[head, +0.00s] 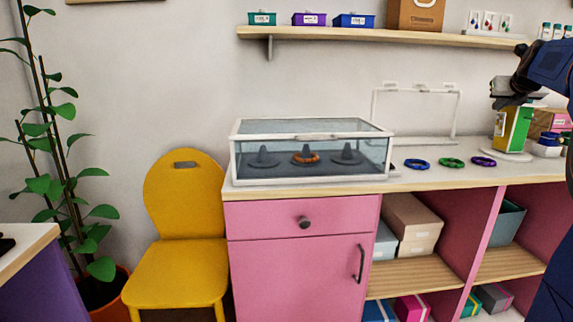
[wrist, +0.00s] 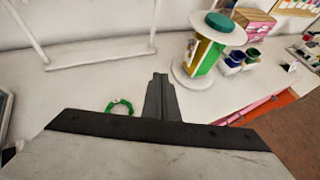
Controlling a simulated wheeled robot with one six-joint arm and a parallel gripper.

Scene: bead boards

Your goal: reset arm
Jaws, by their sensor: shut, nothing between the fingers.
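My gripper reaches in from the right in the head view, above the counter (head: 450,178) and in front of a green and yellow display stand (head: 512,130). In the wrist view my gripper (wrist: 160,78) is shut, with its fingers together and nothing between them. A green bead ring (head: 451,162) lies on the counter and shows left of the fingers in the wrist view (wrist: 121,104). A blue ring (head: 417,164) and a purple ring (head: 483,161) lie beside it.
A glass case (head: 310,180) holds dark cones, with an orange ring (head: 305,158) around the middle one. A white frame (head: 456,112) stands behind the rings. A shelf (head: 380,37) with boxes hangs above. A yellow chair (head: 185,220) stands left of the pink cabinet (head: 285,265).

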